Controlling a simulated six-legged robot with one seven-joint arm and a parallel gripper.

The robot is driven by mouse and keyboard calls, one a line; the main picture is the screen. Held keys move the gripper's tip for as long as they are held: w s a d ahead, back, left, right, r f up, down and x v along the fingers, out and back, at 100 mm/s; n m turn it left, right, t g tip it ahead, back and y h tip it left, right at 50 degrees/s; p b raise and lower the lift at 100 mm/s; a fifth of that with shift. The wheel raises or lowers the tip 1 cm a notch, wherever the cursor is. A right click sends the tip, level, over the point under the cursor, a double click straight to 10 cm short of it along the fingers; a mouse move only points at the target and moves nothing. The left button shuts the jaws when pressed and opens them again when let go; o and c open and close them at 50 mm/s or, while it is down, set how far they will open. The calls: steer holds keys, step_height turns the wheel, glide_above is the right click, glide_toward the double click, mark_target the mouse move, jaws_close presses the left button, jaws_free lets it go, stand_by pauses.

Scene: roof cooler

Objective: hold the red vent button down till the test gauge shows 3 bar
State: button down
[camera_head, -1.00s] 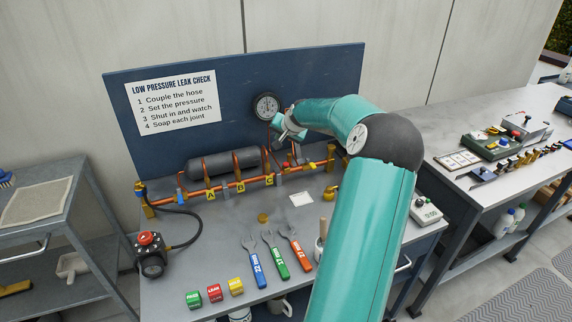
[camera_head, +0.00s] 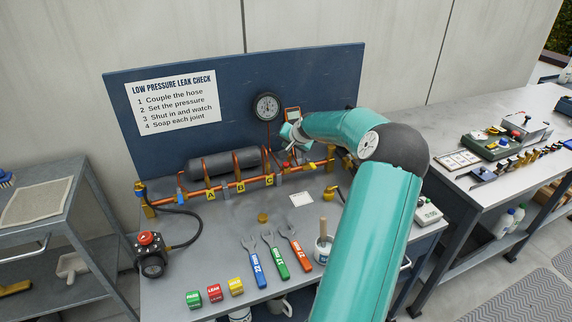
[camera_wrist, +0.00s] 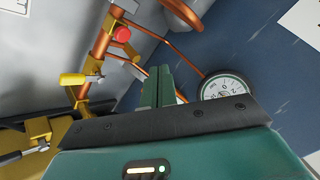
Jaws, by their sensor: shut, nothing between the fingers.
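The red vent button (camera_wrist: 122,34) sits on a copper pipe with brass fittings, at the upper left in the wrist view. It is small in the head view (camera_head: 286,164), just below my gripper. My gripper (camera_wrist: 158,78) is shut and empty, and its fingers are apart from the button, to its lower right in the wrist view. In the head view, my gripper (camera_head: 290,147) hangs in front of the blue board, above the pipe. The round test gauge (camera_head: 267,106) is on the board and also shows in the wrist view (camera_wrist: 222,86). Its reading is too small to tell.
A grey cylinder (camera_head: 222,163) lies behind the copper manifold (camera_head: 228,187). A yellow lever (camera_wrist: 72,80) is near the button.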

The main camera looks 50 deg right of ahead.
mark_target(286, 165)
steer(key=shift+f, duration=2.65)
steer(key=shift+f, duration=0.15)
steer(key=shift+f, duration=0.3)
steer(key=shift+f, duration=0.55)
stand_by(1.4)
steer(key=shift+r, duration=0.1)
stand_by(2.3)
steer(key=shift+r, duration=0.9)
